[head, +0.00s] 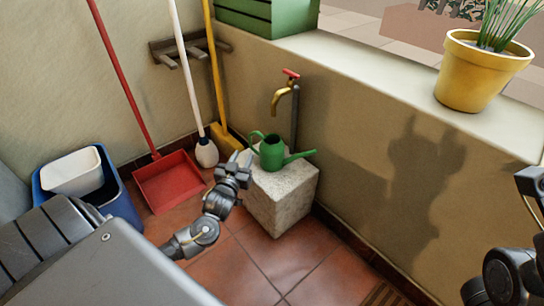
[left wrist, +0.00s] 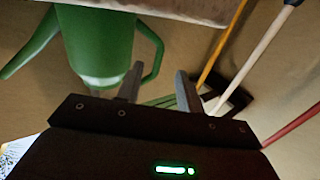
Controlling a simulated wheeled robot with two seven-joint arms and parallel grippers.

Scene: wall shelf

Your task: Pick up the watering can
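The green watering can (head: 272,154) stands upright on a pale stone block (head: 282,198) below the tap. Its spout points right and its looped handle faces left. My left gripper (head: 240,157) is just left of the can, close to the handle side. In the left wrist view, which looks upside down, the can (left wrist: 98,40) is near. The two fingers (left wrist: 158,85) are apart, with the handle loop close to the gap between them. I cannot tell whether they touch it. My right arm shows at the right edge; its fingers cannot be made out.
A brass tap (head: 281,97) with a red handle hangs above the can. A red dustpan (head: 168,182), a broom (head: 229,140) and a blue bin (head: 115,200) stand to the left. A yellow plant pot (head: 474,75) and a green crate (head: 268,17) sit on the ledge.

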